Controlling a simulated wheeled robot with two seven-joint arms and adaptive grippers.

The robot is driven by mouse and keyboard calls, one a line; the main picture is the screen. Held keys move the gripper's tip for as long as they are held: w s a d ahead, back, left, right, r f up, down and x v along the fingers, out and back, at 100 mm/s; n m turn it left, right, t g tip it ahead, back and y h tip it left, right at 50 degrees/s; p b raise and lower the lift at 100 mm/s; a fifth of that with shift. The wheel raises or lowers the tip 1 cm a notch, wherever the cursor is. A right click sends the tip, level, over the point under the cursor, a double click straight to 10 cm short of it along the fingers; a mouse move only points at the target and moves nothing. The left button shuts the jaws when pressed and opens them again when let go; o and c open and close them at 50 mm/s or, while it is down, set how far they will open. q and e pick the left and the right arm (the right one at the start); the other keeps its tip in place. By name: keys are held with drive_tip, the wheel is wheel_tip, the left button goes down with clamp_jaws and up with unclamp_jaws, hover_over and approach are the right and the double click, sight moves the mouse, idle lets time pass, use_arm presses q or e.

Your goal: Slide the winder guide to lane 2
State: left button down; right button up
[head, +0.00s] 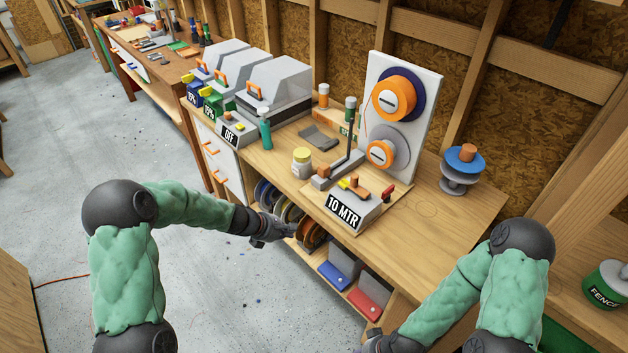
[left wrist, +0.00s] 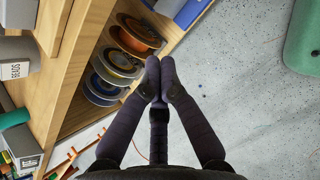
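The winder stands on the bench, with a white upright panel (head: 424,88) carrying a large orange and blue spool (head: 398,94) and a grey spool with an orange hub (head: 383,153). In front is a grey base marked "10 MTR" (head: 344,209), with small orange and yellow blocks (head: 356,186) and a red knob (head: 388,192) on top. A dark upright post (head: 350,140) stands behind the blocks. I cannot tell which part is the guide, and lane marks are not readable. My left gripper (head: 286,232) is shut and empty, in front of the shelf below the bench top; its fingertips meet in the left wrist view (left wrist: 160,72). My right gripper (head: 376,345) is at the bottom edge, partly cut off.
Spools (left wrist: 120,63) fill the shelf beside my left gripper. Blue and red bins (head: 368,297) are to the right below. The bench's right front is clear.

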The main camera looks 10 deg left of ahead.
use_arm(q)
drive_tip(key=w+a+r+n+t+h, duration=0.2)
drive_tip(key=w+r+n+t, duration=0.25)
drive_tip(key=w+r, duration=0.65)
drive_tip(key=b, duration=0.3)
approach(321, 175)
drive_tip(key=f, duration=0.2)
drive_tip(key=w+d+f+n, duration=0.1)
drive_tip(key=shift+w+g, duration=0.1)
drive_tip(key=shift+g, duration=0.15)
drive_tip(key=shift+w+d, duration=0.85)
drive_tip(key=shift+w, duration=0.35)
drive_tip(key=shift+w+d, duration=0.35)
drive_tip(key=shift+w, duration=0.05)
